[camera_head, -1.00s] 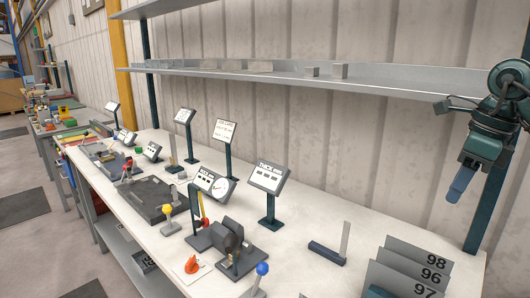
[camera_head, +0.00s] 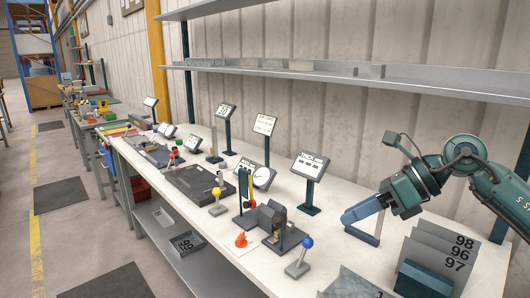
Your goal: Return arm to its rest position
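My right arm (camera_head: 440,178) comes in from the right, a dark green arm with blue fingers. Its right gripper (camera_head: 358,213) points left and down above the right part of the white bench (camera_head: 325,240). The blue fingers show side-on as one shape, so any gap between them is hidden. I see nothing clearly held in them. An L-shaped stand (camera_head: 378,232) with a grey upright shows just behind and below the fingers; I cannot tell if they touch it. My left gripper is not in view.
Upright plates numbered 98, 96 and 97 (camera_head: 440,243) stand under my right forearm. A grey clamp-like device (camera_head: 270,220), a blue-knobbed lever (camera_head: 306,243) and tilted display signs (camera_head: 310,167) stand on the bench. A metal shelf (camera_head: 450,88) runs along the wall above.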

